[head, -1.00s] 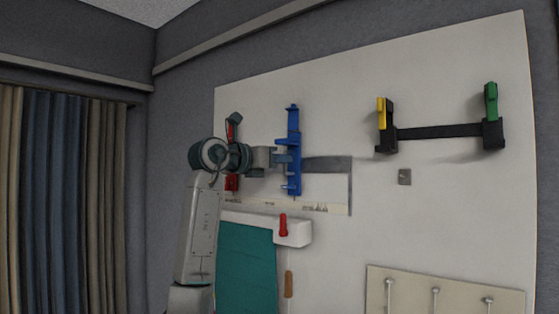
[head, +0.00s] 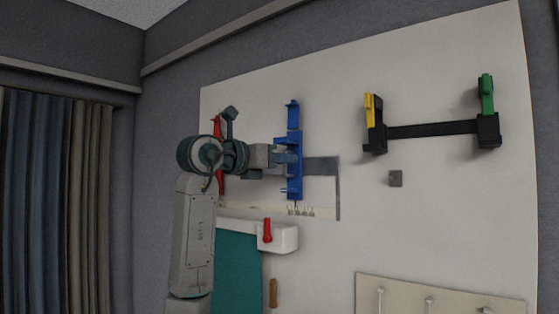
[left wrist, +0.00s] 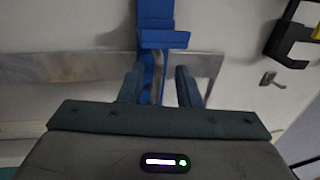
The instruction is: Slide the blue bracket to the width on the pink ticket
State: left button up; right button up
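The blue bracket (head: 294,184) stands upright across a grey rail (head: 322,168) on the white wall board. It also shows in the left wrist view (left wrist: 158,38). My left gripper (head: 290,158) is at the bracket's middle, and it also shows in the left wrist view (left wrist: 160,88). Its two fingers are apart, one each side of the blue part. The left finger looks close against it, while a gap shows beside the right finger. A red bracket (head: 219,184) is on the rail's left, partly behind my arm. I see no pink ticket. My right gripper is out of view.
A pale strip with small marks (head: 305,211) runs below the rail. A white holder with a red handle (head: 285,238) and a teal sheet (head: 237,270) are lower down. A black bar clamp (head: 435,130) hangs at right. A pegged panel (head: 400,294) is below it.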

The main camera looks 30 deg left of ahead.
pick_arm(q)
jog(key=b+v, duration=0.5)
jog(key=v, duration=0.5)
jog(key=shift+s, duration=0.4)
jog(key=shift+a, duration=0.1)
